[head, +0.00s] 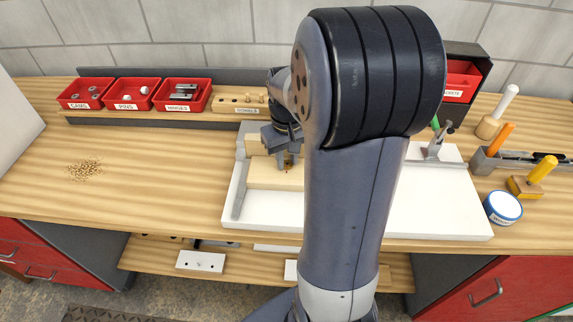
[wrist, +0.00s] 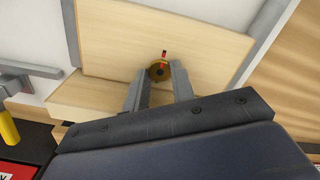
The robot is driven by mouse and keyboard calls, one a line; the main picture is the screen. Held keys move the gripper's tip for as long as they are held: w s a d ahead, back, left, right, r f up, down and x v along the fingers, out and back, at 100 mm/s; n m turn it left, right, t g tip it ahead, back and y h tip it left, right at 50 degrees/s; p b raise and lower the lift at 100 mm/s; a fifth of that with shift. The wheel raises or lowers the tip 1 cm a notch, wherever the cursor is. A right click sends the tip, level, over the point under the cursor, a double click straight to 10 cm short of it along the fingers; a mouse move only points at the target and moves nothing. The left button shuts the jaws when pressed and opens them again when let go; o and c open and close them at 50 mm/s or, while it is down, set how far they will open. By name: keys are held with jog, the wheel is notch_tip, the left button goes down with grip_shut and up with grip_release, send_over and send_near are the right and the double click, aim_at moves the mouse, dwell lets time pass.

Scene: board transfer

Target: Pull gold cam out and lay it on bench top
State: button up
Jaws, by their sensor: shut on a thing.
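The gold cam (wrist: 159,71) is a small round brass-coloured disc with a red mark beside it, seen in the wrist view against a pale wooden board (wrist: 125,30). My gripper (wrist: 158,80) is shut on the cam, one finger on each side of it. Whether the cam sits in the board or just above it I cannot tell. In the head view my gripper (head: 287,160) is over the board (head: 262,180), and my arm hides part of the board. The bench top (head: 150,185) is bare wood to the left.
The board lies on a white panel (head: 400,215) beside a grey metal bar (head: 240,190). Red bins of cams (head: 85,94), pins (head: 132,95) and hinges (head: 182,95) stand at the back. A pile of small grains (head: 85,170) lies left. Tools and a round tin (head: 503,207) stand right.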

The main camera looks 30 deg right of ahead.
aim_at(287, 164)
jog(key=shift+r, duration=0.25)
jog(key=shift+r+p, duration=0.95)
jog(key=shift+p, duration=0.05)
jog(key=shift+r+p, duration=2)
jog(key=shift+r, duration=0.3)
jog(key=shift+a+f, duration=0.1)
